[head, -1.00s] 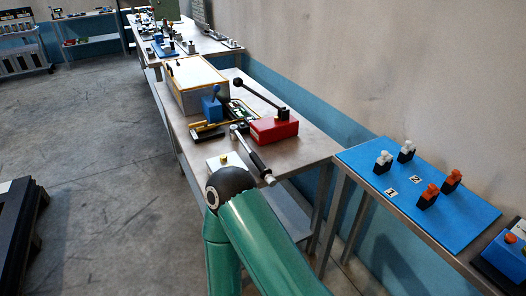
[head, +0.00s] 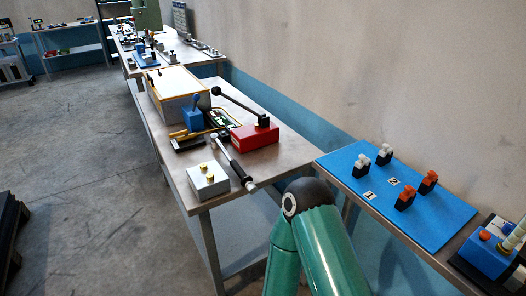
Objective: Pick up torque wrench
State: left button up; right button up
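The torque wrench (head: 234,163) lies on the metal table (head: 283,160). It is a long tool with a dark handle and a light end towards the table's front right corner. It lies between a grey box with yellow knobs (head: 207,178) and a red block with a black lever (head: 254,134). One of my green arms, with a black joint, rises from the bottom edge right of the table's near end. No gripper shows in the head view.
A box with a yellow rim (head: 175,90) and a blue block (head: 193,118) stand farther back on the table. A blue board (head: 420,213) with white and orange switches is to the right. A wall runs behind; open floor (head: 85,180) lies left.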

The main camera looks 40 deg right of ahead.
aim_at(215, 142)
jog(key=z, duration=0.35)
jog(key=i, duration=1)
jog(key=u, duration=0.05)
